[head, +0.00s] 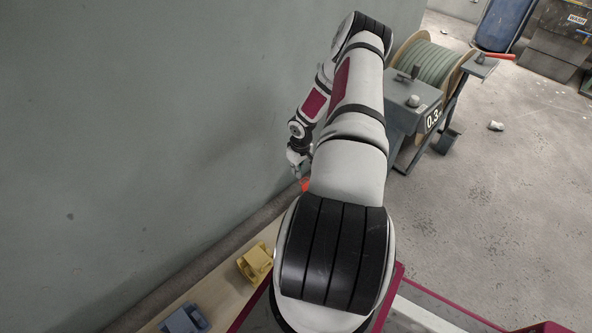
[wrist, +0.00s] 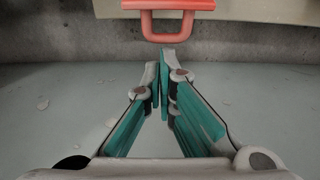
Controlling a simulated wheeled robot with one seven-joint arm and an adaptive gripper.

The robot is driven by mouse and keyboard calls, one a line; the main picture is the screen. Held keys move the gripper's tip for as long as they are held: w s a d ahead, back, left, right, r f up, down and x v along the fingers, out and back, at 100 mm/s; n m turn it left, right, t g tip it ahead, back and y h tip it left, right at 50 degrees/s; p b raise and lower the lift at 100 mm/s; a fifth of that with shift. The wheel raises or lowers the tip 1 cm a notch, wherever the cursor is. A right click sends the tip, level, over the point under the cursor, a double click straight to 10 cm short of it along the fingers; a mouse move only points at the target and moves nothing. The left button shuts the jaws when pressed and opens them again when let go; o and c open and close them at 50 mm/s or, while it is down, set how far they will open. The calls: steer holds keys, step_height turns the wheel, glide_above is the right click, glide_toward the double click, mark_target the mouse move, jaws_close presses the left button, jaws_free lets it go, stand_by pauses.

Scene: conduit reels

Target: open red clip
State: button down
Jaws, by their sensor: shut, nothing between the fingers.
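The red clip (wrist: 168,30) shows at the top of the wrist view, with a flat bar on top and a squared loop hanging toward my fingertips. In the head view only a small orange-red patch of it (head: 305,185) shows beside my arm, which hides the rest. My gripper (wrist: 160,72) is shut and empty, its fingertips meeting just below the loop in the picture. I cannot tell whether they touch it. In the head view my gripper (head: 297,172) is small and close to the wall.
A yellow clip (head: 255,262) and a blue clip (head: 184,319) sit on a pale wooden board (head: 228,293) along the wall. A cable reel (head: 428,62) on a grey stand (head: 412,105) is at the upper right. The floor to the right is mostly clear.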

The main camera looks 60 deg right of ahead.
steer(key=shift+s+a+r+p, duration=0.15)
steer(key=shift+s+r+p, duration=0.3)
steer(key=shift+s, duration=0.15)
steer(key=shift+s+a+r+p, duration=0.1)
steer(key=shift+s+r+p, duration=0.3)
steer(key=shift+s, duration=0.2)
steer(key=shift+r, duration=0.1)
